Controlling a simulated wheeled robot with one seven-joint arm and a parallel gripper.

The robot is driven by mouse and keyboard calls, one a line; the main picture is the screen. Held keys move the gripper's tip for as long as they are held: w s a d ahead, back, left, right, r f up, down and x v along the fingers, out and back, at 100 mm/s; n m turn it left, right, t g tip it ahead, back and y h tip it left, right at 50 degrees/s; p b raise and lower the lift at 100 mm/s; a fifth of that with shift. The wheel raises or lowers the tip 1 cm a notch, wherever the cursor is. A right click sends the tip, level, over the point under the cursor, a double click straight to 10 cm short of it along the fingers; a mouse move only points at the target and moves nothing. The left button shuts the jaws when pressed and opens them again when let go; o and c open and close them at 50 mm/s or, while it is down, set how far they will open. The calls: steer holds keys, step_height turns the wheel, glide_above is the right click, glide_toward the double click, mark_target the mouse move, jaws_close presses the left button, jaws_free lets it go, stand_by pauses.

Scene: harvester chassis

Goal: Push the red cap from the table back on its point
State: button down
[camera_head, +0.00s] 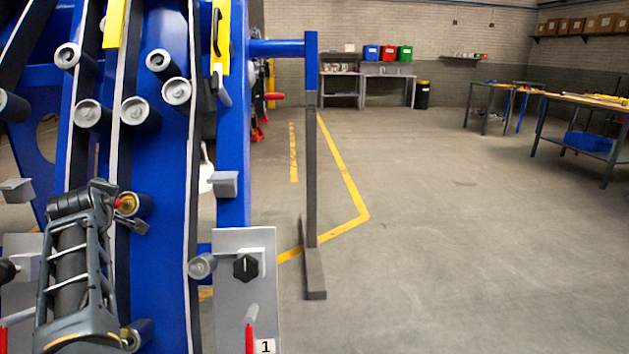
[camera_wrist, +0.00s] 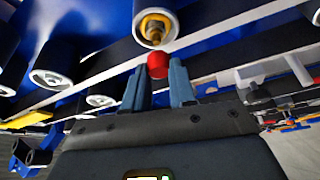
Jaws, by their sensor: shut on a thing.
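My gripper (camera_wrist: 157,78) is shut on the small red cap (camera_wrist: 158,65), which sits between its two blue-grey fingertips in the wrist view. Just beyond the cap is a dark roller end with a yellow ring and a brass fitting (camera_wrist: 154,28), the bare point. The cap looks close to the fitting and in front of it; I cannot tell whether they touch. In the head view, my gripper (camera_head: 122,207) is at the lower left, by the roller with the yellow-brass end (camera_head: 129,204). The cap (camera_head: 117,203) shows there only as a small red spot.
The blue chassis (camera_head: 165,215) carries several other rollers with grey ends (camera_head: 134,110), and belts run between them. A grey panel (camera_head: 225,290) with a black knob (camera_head: 246,267) stands right of my arm. Open floor and worktables (camera_head: 585,98) lie to the right.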

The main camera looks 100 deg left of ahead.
steer(key=shift+s+a+f+b, duration=0.15)
steer(key=shift+a+f+b, duration=0.15)
steer(key=shift+a+b, duration=0.2)
stand_by(1.4)
steer(key=shift+s+a+f+b, duration=0.15)
steer(key=shift+a+f+b, duration=0.25)
steer(key=shift+b, duration=0.55)
steer(key=shift+s+a+f+b, duration=0.2)
steer(key=shift+a+b, duration=0.3)
steer(key=shift+b, duration=0.45)
steer(key=c, duration=0.8)
jaws_free()
steer(key=shift+c, duration=0.2)
steer(key=shift+w+r, duration=0.1)
steer(key=p+v, duration=0.1)
steer(key=v, duration=0.6)
steer(key=shift+w+d+p, duration=0.2)
steer(key=shift+d+p, duration=0.1)
steer(key=shift+p, duration=0.1)
steer(key=shift+r, duration=0.1)
